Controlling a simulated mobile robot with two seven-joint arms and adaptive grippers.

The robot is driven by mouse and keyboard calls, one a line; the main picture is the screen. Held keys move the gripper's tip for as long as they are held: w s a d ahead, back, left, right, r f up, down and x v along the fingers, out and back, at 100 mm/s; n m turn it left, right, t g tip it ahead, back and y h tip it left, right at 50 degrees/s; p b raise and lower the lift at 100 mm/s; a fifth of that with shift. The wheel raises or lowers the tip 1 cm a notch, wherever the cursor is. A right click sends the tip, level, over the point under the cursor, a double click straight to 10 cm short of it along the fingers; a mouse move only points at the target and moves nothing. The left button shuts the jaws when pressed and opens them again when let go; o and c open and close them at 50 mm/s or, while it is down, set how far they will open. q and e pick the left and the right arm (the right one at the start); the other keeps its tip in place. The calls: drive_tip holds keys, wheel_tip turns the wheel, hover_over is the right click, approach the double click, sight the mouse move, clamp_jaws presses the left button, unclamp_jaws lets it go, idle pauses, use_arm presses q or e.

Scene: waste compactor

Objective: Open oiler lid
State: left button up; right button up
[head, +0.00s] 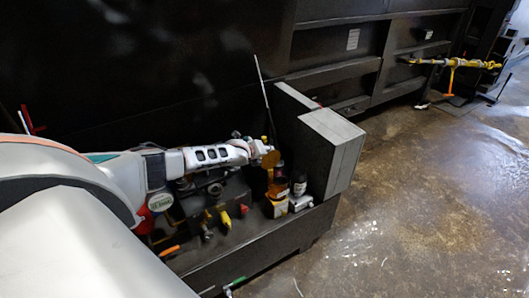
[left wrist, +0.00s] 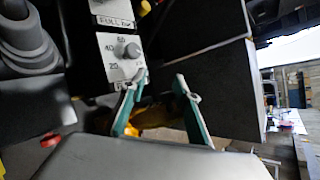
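My left gripper (head: 266,149) reaches in from the left over a dark equipment box. An amber rounded part (head: 271,160), which looks like the oiler or its lid, is right at the fingertips in the head view. Amber parts also show below it. In the left wrist view the two teal fingers of my left gripper (left wrist: 161,78) are apart, with nothing clearly clamped between them. An orange-yellow part (left wrist: 152,116) shows low between the fingers, partly hidden by them and the gripper body. I cannot tell whether the lid is open or touched. My right gripper is not in view.
A grey block (head: 334,143) stands right of the fittings. A white dial plate (left wrist: 121,56) with a grey knob is near the left finger. The wet floor (head: 420,180) at right is clear.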

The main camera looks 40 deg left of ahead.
use_arm(q)
drive_tip(key=shift+s+f, duration=0.15)
drive_tip(key=shift+f, duration=0.05)
drive_tip(key=s+a+r+p, duration=0.2)
drive_tip(key=s+r+p, duration=0.2)
drive_tip(key=s+r, duration=0.1)
drive_tip(key=shift+s+a+r, duration=0.2)
drive_tip(key=shift+a+r, duration=0.1)
drive_tip(key=shift+r, duration=0.5)
idle(0.4)
idle(0.4)
drive_tip(key=v, duration=1.2)
idle(0.4)
